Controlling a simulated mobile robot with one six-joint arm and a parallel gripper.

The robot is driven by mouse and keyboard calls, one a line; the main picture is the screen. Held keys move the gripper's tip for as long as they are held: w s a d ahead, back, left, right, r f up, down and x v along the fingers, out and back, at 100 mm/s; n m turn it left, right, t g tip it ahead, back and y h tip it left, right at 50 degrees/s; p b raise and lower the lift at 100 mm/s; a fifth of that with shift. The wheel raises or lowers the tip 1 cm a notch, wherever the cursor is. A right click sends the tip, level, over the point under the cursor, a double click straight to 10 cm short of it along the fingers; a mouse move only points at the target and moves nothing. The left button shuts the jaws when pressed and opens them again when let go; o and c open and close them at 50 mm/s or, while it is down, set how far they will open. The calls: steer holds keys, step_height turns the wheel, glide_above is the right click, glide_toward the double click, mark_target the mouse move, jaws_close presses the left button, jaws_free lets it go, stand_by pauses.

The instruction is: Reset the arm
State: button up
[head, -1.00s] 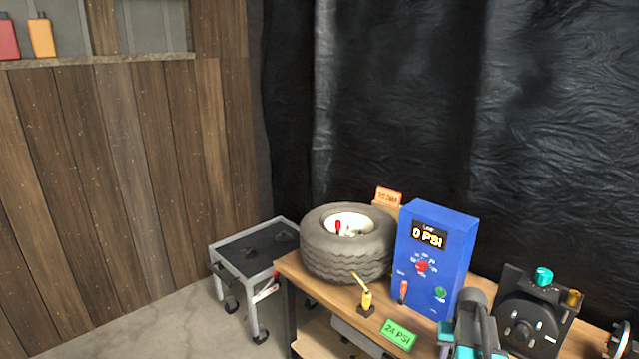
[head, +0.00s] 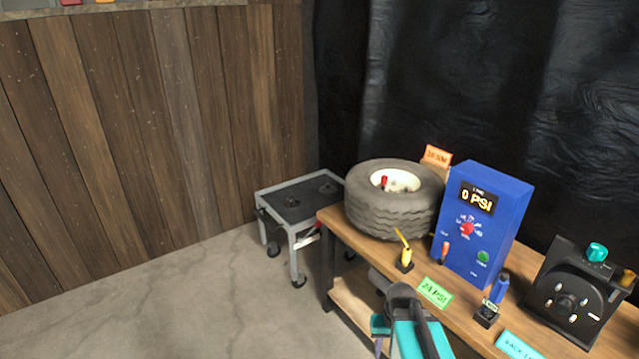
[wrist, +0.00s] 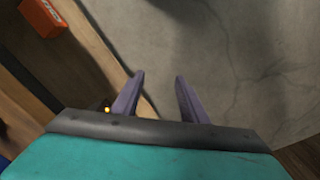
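My arm reaches up from the bottom of the head view, in front of the bench; the gripper's fingers are hidden there. In the wrist view my gripper (wrist: 160,88) has its two purple fingers apart with nothing between them. It points down over the bare floor beside the bench edge.
The wooden bench (head: 345,235) holds a tire (head: 392,205), a blue gauge box (head: 482,225) reading 0 PSI, a yellow tool (head: 405,258), a green 24 PSI card (head: 434,292) and a black wheel device (head: 575,295). A grey cart (head: 298,205) stands left of it. The floor (head: 200,300) is clear.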

steer(key=s+a+f+g+b, duration=0.1)
steer(key=s+f+g, duration=0.2)
steer(key=s+f, duration=0.7)
steer(key=s+a+f+g+b, duration=0.1)
steer(key=s+a+f+g, duration=0.1)
steer(key=s+f, duration=0.9)
steer(key=s, duration=0.6)
steer(key=shift+s+a+f+n+g, duration=0.15)
steer(key=shift+a+f+n+g, duration=0.05)
steer(key=shift+n+g, duration=0.2)
